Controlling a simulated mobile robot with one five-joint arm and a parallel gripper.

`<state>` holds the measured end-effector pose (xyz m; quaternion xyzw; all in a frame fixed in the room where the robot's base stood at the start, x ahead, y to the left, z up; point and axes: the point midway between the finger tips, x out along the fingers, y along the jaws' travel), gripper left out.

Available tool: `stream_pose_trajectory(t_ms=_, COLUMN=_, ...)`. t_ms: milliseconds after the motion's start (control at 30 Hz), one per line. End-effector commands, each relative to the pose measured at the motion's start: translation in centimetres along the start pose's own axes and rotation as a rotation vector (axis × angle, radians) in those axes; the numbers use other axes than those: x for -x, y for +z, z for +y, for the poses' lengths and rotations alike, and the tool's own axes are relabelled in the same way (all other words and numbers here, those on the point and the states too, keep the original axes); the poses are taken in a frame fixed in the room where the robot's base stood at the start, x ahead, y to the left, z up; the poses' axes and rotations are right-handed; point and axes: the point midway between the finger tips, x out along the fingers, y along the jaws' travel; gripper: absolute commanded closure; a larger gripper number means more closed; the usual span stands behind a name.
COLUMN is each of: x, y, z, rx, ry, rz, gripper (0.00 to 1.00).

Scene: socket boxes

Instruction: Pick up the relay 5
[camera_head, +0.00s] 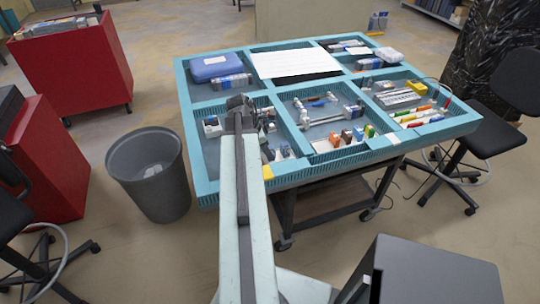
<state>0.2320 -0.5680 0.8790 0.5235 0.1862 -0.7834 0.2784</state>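A blue-framed sorting table (225,183) is split into several compartments. My arm reaches over its front left compartment, and my gripper (242,103) is at the arm's far end there. The fingers are dark and too small to tell open from shut. Small white and grey blocks (286,151) stand in that compartment, right of my arm. A row of small white, orange and green blocks (346,137) stands in the front middle compartment. No label is readable, so I cannot tell which block is the relay 5. My arm hides part of the left compartment.
A blue case (217,67) and a white sheet (296,63) lie at the table's back. Coloured tools (418,116) lie front right. A grey bin (150,172) stands left of the table, near red cabinets (72,66). Black chairs (488,120) stand right.

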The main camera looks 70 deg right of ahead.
Motion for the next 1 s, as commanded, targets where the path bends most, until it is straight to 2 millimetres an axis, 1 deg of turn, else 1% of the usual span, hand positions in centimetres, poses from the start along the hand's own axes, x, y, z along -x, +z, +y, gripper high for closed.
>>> stream_pose_trajectory(t_ms=233, x=0.1, y=0.0, z=0.0, rx=0.001, ry=0.0, rz=0.0, gripper=1.0)
stream_pose_trajectory(t_ms=367, x=0.9, y=0.3, z=0.0, rx=0.001, ry=0.0, rz=0.0, gripper=1.0)
stream_pose_trajectory(t_ms=467, x=2.3, y=0.9, z=0.0, rx=0.001, ry=0.0, rz=0.0, gripper=1.0)
stream_pose_trajectory(t_ms=700, x=7.1, y=2.8, z=0.0, rx=0.001, ry=0.001, rz=0.0, gripper=1.0)
stream_pose_trajectory(t_ms=800, x=8.7, y=3.5, z=0.0, rx=0.001, ry=0.001, rz=0.0, gripper=1.0)
stream_pose_trajectory(t_ms=900, x=9.5, y=3.8, z=0.0, rx=0.002, ry=0.001, rz=0.0, gripper=1.0)
stream_pose_trajectory(t_ms=1000, x=9.5, y=3.8, z=0.0, rx=0.002, ry=0.001, rz=0.0, gripper=1.0)
